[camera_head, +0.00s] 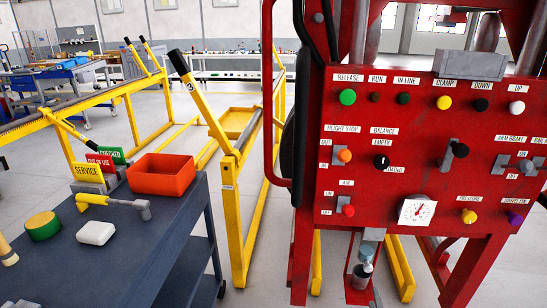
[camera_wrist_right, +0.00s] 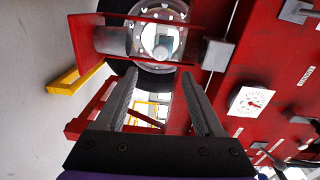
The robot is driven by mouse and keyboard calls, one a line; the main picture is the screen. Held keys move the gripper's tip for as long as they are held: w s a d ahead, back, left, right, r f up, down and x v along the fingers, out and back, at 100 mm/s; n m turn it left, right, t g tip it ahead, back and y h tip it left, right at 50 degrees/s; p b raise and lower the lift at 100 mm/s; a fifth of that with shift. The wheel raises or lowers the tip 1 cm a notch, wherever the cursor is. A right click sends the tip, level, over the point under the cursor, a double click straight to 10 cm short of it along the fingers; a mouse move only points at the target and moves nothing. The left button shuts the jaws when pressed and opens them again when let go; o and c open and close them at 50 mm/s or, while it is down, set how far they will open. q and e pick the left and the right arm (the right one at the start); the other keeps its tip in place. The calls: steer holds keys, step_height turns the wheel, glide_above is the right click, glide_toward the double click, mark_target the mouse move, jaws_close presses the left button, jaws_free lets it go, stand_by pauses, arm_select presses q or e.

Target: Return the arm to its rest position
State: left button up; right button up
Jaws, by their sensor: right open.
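My right gripper (camera_wrist_right: 173,76) shows in the right wrist view, with its two grey fingers spread apart and nothing between them. Past the fingertips is a wheel (camera_wrist_right: 178,16) with a pale bolted rim and dark tyre, partly hidden by red bars. The red machine panel (camera_wrist_right: 230,85) is close on the right side of that view. In the head view I cannot clearly make out the right gripper. My left gripper is not in view.
Yellow rails (camera_head: 232,200) stand between.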

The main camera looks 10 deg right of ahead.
steer(key=s+a+r+n+g+y, duration=0.1)
steer(key=s+a+r+n+g, duration=0.3)
steer(key=s+a+n+g, duration=0.35)
steer(key=s+a+n+g+y, duration=0.1)
steer(key=s+a+n+g, duration=0.1)
steer(key=s+a+n, duration=0.3)
steer(key=s+a+n+g+y, duration=0.1)
steer(key=s+a+n, duration=0.15)
steer(key=s, duration=0.55)
steer(key=s+a+n+g+y, duration=0.1)
steer(key=s+a+n+g, duration=0.15)
steer(key=s+n, duration=0.3)
arm_select(q)
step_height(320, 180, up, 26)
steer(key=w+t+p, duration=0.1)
steer(key=p, duration=2.2)
arm_select(e)
step_height(320, 180, up, 26)
steer(key=t, duration=0.1)
steer(key=shift+w+r, duration=0.2)
steer(key=shift+r, duration=0.05)
